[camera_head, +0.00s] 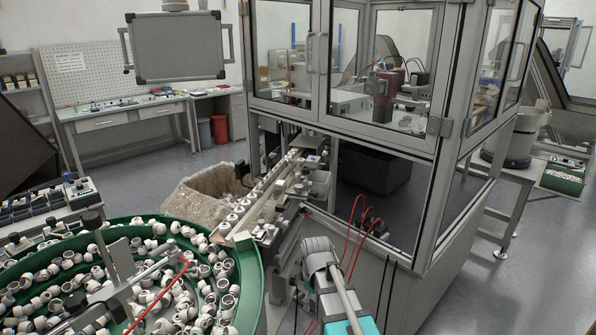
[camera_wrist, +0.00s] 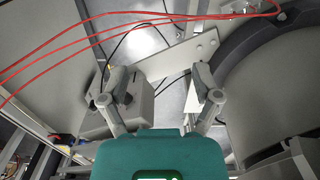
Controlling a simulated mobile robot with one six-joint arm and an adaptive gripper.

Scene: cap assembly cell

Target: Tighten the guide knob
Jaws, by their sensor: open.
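I cannot pick out the guide knob for certain in either view. In the head view, dark knobs (camera_head: 92,218) show on the grey bracket over the green bowl feeder (camera_head: 250,278), but I cannot tell if one is the guide knob. My gripper (camera_wrist: 161,78) is open in the wrist view, its two grey fingers spread wide with nothing held between them. Behind the fingers are a grey box (camera_wrist: 145,103) and a pale plate with holes (camera_wrist: 180,55). How far they are from the fingertips is unclear.
The bowl is full of white caps (camera_head: 200,265). A feed track (camera_head: 265,205) runs from it into the glazed cell (camera_head: 385,140). Red hoses (camera_head: 352,225) hang near my arm, and red hoses (camera_wrist: 140,18) also cross the wrist view. Open floor lies at right.

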